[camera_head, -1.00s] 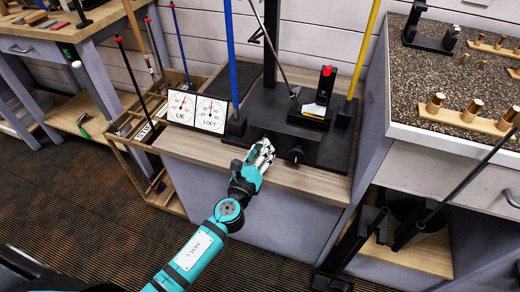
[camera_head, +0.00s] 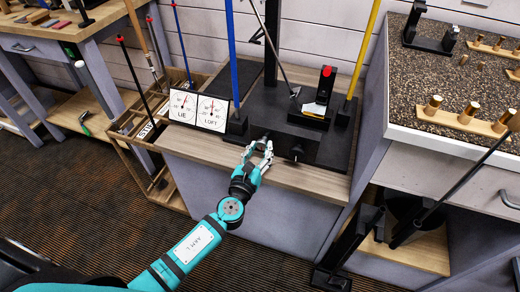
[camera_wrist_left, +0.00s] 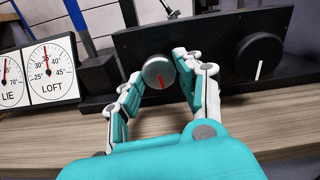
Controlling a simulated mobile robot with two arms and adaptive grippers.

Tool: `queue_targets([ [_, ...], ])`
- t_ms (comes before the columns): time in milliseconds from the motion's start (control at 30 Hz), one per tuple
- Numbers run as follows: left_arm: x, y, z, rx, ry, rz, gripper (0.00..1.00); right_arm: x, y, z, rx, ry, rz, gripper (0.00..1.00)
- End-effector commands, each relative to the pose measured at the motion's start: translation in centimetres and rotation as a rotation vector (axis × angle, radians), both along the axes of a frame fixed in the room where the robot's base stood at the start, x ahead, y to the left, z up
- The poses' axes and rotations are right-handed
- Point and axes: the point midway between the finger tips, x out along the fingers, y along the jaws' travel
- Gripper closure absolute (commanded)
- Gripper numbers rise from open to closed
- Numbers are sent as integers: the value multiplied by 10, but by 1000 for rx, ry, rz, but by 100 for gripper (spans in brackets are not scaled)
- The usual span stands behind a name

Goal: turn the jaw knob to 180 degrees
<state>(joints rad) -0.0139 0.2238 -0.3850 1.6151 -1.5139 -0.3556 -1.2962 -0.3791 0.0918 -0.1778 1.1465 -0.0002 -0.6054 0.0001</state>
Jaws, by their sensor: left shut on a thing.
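The fixture's black base (camera_head: 330,150) has two knobs on its front face. The silver knob (camera_wrist_left: 158,72) has a red mark pointing nearly straight down, tilted slightly. The black knob (camera_wrist_left: 258,58) to its right has a white line pointing down; it also shows in the head view (camera_head: 296,153). I cannot tell by a label which is the jaw knob. My left gripper (camera_head: 258,151) is at the silver knob, one finger on each side of it. In the left wrist view its fingers (camera_wrist_left: 157,85) are shut on that knob. My right gripper is not in view.
Blue (camera_head: 232,60) and yellow (camera_head: 366,50) posts rise behind. A wooden club rack (camera_head: 160,185) is at left and a counter (camera_head: 445,70) at right.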

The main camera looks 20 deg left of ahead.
Motion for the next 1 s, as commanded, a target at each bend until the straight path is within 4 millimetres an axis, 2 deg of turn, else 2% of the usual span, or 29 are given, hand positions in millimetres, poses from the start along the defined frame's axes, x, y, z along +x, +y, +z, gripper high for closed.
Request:
queue_targets([
  [233,-1,-1,-3,-1,5,-3,96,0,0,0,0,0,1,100],
  [267,-1,-1,-3,-1,5,-3,60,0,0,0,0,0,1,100],
  [400,-1,-1,-2,-2,4,-1,42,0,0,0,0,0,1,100],
  [667,-1,0,-1,-2,2,0,42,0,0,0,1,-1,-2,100],
  [767,-6,0,-1,-2,2,-1,42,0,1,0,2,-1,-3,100],
  [867,-20,0,-2,-3,4,-1,42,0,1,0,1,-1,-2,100],
  [1000,-50,1,-3,-2,6,-3,42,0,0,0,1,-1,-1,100],
])
